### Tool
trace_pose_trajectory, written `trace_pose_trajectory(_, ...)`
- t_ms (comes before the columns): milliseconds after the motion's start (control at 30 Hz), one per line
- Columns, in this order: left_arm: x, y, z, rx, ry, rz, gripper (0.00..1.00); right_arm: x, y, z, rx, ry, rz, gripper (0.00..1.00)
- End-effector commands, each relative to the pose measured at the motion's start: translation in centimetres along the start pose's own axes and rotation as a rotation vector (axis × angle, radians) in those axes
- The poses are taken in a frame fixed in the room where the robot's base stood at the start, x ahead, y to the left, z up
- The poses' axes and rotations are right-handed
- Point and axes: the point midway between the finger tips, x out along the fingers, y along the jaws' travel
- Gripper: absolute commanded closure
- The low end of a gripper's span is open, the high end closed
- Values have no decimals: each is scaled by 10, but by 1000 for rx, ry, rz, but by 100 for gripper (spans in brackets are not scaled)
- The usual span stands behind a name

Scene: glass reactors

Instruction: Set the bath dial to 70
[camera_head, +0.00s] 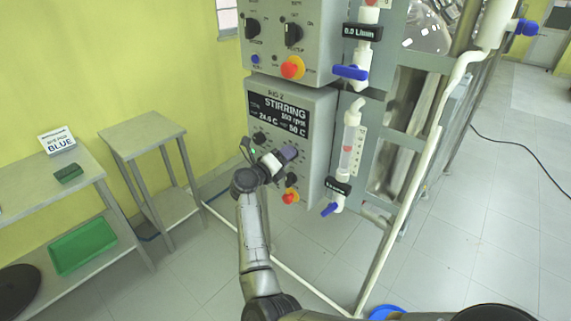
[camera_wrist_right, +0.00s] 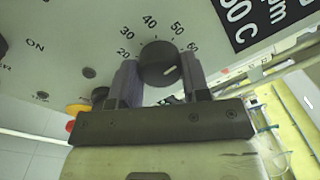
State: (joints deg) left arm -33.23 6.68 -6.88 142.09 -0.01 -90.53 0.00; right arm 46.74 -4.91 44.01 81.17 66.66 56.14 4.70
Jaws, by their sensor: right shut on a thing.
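The bath dial (camera_wrist_right: 158,64) is a round black knob with a white mark, on a grey panel with a printed scale reading 20 to 60. My right gripper (camera_wrist_right: 160,82) is shut on it, one finger on each side. The mark sits on the knob's right side, towards the 60 end; its exact reading is unclear. In the head view my right gripper (camera_head: 280,158) is at the lower control box (camera_head: 316,165) and hides the dial. The box's display (camera_head: 284,116) reads STIRRING, 24.6 C and 50 C. My left gripper is not in view.
A red emergency knob (camera_head: 290,197) on a yellow base is just below my right gripper. An upper control box (camera_head: 265,65) is above. Flow meters with blue valves (camera_head: 351,73) stand to the right. Shelves with a green tray (camera_head: 83,246) are at left.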

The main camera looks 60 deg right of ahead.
Motion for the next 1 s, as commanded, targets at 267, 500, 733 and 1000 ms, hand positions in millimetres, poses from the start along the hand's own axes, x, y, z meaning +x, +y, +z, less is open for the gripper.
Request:
trace_pose_trajectory(267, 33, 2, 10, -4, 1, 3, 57, 0, 4, -2, 265, 13, 2, 81)
trace_pose_trajectory(500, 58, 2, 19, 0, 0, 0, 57, 0, 3, -3, 492, 24, 3, 81)
trace_pose_trajectory(733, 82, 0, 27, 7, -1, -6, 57, 0, 3, -2, 702, 34, 6, 81)
trace_pose_trajectory(1000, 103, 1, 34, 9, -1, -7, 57, 0, 1, -2, 901, 42, 8, 81)
